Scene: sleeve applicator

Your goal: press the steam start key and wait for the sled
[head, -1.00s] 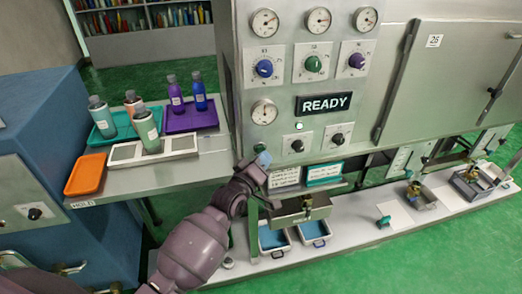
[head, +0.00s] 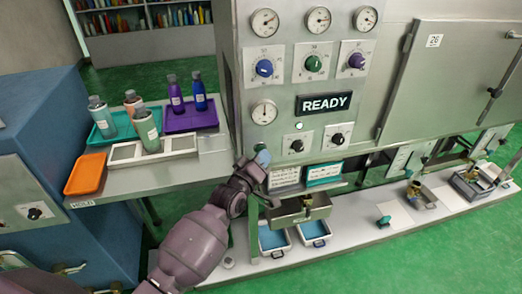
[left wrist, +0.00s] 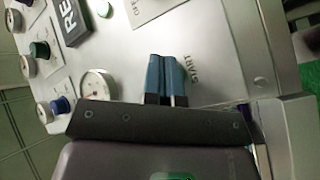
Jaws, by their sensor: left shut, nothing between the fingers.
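My left gripper (head: 263,159) is at the lower left of the machine's front panel, with its fingers shut and empty. In the left wrist view its blue fingertips (left wrist: 166,78) point at the panel beside the printed word START (left wrist: 190,68). The start key itself is not visible; the fingers cover that spot, and I cannot tell whether they touch it. The READY sign (head: 324,103) is lit white on black, with a small glowing lamp (head: 299,126) below it. I cannot pick out the sled for certain; a metal box (head: 300,209) sits below the panel. My right gripper is not in view.
Dials and coloured knobs (head: 314,64) cover the panel above. A side table at left holds an orange tray (head: 86,174), a purple tray (head: 205,120) and several bottles. A long low bench (head: 350,240) runs right under the machine. Green floor is free in front.

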